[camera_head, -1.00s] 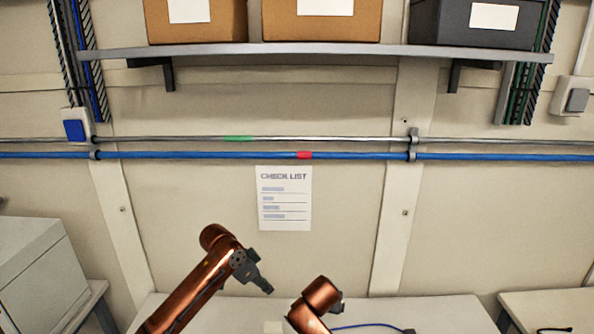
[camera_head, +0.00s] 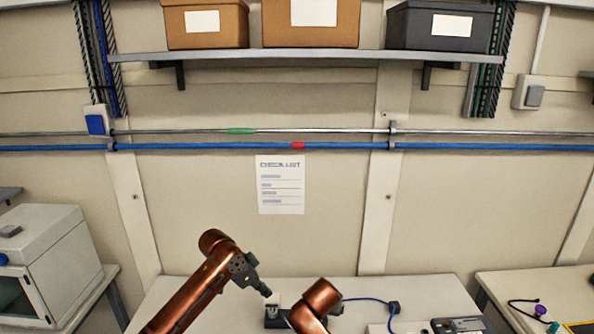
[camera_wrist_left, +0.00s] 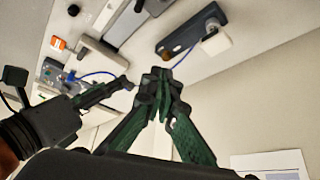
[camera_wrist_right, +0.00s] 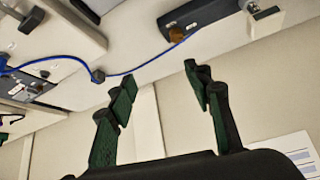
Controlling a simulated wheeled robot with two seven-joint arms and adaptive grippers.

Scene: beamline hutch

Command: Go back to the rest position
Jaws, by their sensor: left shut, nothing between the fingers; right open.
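My left gripper (camera_head: 266,292) reaches in from the lower left in the head view, above the worktable. In the left wrist view its green-lined fingers (camera_wrist_left: 160,82) are shut with nothing between them. My right arm ends beside it in the head view, its gripper mostly hidden behind the copper-coloured link. In the right wrist view the right gripper (camera_wrist_right: 158,80) has its fingers apart and empty. Both grippers are raised, clear of the table and of the wall.
The white worktable (camera_head: 225,300) holds a blue cable (camera_head: 365,299) and a dark device (camera_head: 458,325). A grey box-like unit (camera_head: 60,255) stands at left; another table (camera_head: 550,290) stands at right. Boxes sit on a wall shelf (camera_head: 300,56) above blue and metal pipes.

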